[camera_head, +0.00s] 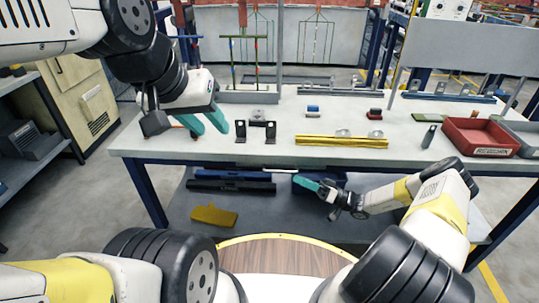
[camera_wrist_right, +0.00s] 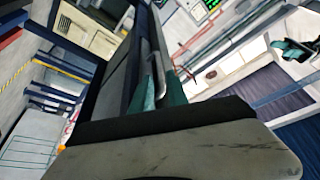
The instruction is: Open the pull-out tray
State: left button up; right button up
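A dark blue pull-out tray (camera_head: 304,177) hangs under the tabletop, partly hidden by my right gripper. My right gripper (camera_head: 309,185) reaches in from the right, its teal fingers at the tray's front. In the right wrist view, a curved silver bar, apparently the tray handle (camera_wrist_right: 160,72), runs beside a long dark panel. The teal fingers (camera_wrist_right: 161,93) lie on either side of its near end; whether they press on it I cannot tell. My left gripper (camera_head: 208,121) is open and empty, with its fingers apart over the table's left part.
The worktable (camera_head: 270,163) holds black brackets, a yellow rail (camera_head: 341,141) and a red bin (camera_head: 480,137). The lower shelf (camera_head: 275,215) carries a yellow piece (camera_head: 213,215) and long blue and black parts. A shelf unit (camera_head: 35,150) stands at left.

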aim_at(279, 172)
jog(key=shift+x, duration=4.15)
jog(key=shift+f, duration=0.1)
grip_shut()
